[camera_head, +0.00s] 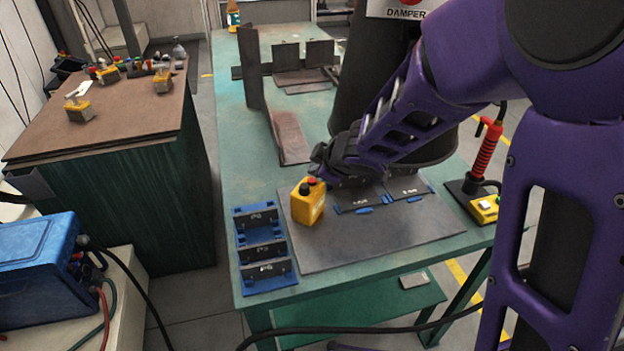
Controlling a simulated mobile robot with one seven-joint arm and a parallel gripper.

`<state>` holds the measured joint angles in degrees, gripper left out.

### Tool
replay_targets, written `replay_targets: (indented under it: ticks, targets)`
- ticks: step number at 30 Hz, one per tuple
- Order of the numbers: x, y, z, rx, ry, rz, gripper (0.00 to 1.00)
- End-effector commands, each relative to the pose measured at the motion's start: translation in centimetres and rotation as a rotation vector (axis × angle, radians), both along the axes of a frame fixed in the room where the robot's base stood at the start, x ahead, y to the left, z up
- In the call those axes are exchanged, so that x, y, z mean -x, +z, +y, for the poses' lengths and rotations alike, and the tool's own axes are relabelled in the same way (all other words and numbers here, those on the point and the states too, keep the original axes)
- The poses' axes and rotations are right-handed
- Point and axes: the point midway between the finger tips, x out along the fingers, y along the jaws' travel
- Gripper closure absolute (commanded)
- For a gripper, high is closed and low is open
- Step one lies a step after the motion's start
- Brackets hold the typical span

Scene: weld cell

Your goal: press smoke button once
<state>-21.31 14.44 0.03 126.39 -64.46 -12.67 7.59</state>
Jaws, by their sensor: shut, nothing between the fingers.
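A yellow box with a red button on top (308,202) stands on the grey mat on the bench. A second yellow box with a white button (485,208) sits at the bench's right edge. I cannot read on either box whether it is the smoke button. My gripper (318,166) is shut and empty, reaching in from the right, just above and behind the red-button box. Whether it touches the red button is too small to tell.
The grey mat (375,240) also holds dark plates with blue clips (358,199). A blue rack (263,283) stands to its left. Brown metal pieces (288,135) stand behind. A red torch (486,150) is at right. More yellow boxes (80,110) sit on the left cabinet.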

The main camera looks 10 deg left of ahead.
Motion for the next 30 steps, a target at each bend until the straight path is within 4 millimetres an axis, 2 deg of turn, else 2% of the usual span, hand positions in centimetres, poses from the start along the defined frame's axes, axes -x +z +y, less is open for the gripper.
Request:
replay_targets:
  ticks: [30]
  targets:
    - [0.01, -0.85, 0.0, 0.0, 0.0, 0.0, 1.0]
